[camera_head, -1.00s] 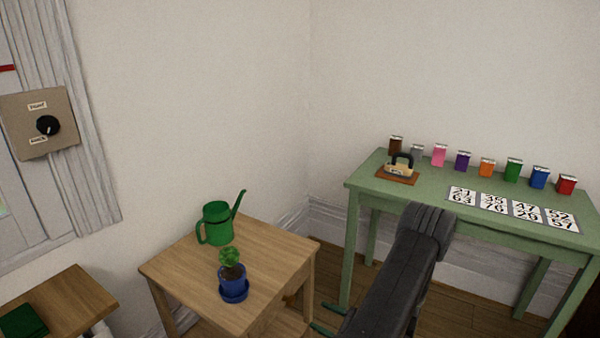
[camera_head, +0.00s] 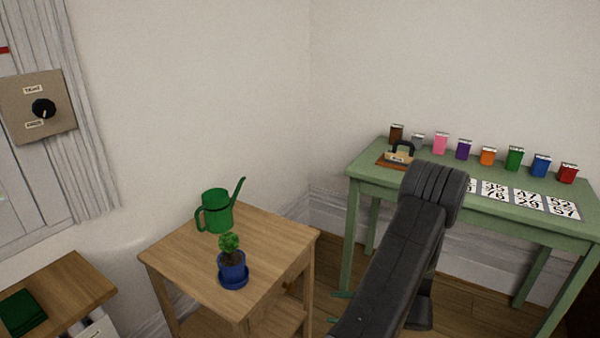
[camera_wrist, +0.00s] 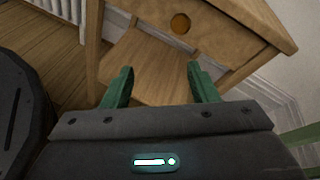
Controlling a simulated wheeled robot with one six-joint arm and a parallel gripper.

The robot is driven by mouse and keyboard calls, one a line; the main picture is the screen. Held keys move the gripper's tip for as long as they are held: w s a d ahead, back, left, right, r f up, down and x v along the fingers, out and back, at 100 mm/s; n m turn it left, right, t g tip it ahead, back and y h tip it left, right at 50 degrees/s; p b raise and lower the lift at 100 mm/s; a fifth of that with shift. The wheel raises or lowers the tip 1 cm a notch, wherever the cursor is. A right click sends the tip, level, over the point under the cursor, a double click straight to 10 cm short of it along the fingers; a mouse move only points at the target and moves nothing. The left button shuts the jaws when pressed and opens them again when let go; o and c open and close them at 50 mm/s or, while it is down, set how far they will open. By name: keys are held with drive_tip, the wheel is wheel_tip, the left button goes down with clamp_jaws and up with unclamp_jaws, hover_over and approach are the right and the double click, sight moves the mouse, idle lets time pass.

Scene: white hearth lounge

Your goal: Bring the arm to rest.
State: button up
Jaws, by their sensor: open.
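My gripper (camera_wrist: 160,88) shows in the wrist view with its two green fingers wide apart and nothing between them. Beyond the fingers is the wooden side table (camera_wrist: 150,62), with its lower shelf and a round knob on its drawer front. In the head view my dark arm rises at the lower right, in front of the green table (camera_head: 480,206). Two small green finger parts show low, left of the arm, beside the wooden side table (camera_head: 180,255); most of the gripper is hidden there.
A green watering can (camera_head: 217,212) and a potted plant (camera_head: 232,268) stand on the side table. A dark green cloth-like item (camera_head: 20,312) lies on another wooden top. Several coloured boxes, a stamp-like tool (camera_head: 398,155) and number cards (camera_head: 528,200) are on the green table.

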drive_tip(key=shift+w+a+r+n+g+h+b, duration=0.25)
drive_tip(key=shift+r+n+h+b, duration=0.45)
drive_tip(key=shift+n+h, duration=0.4)
drive_tip(key=shift+w+a+r+n+g+h+b, duration=0.3)
drive_tip(key=shift+r+n+h+b, duration=0.25)
drive_tip(key=shift+r+n+h, duration=0.5)
drive_tip(key=shift+w+a+r+n+g+h+b, duration=0.25)
drive_tip(key=shift+r+n+h+b, duration=0.5)
drive_tip(key=shift+n, duration=0.5)
drive_tip(key=shift+f, duration=0.2)
drive_tip(key=shift+r, duration=0.1)
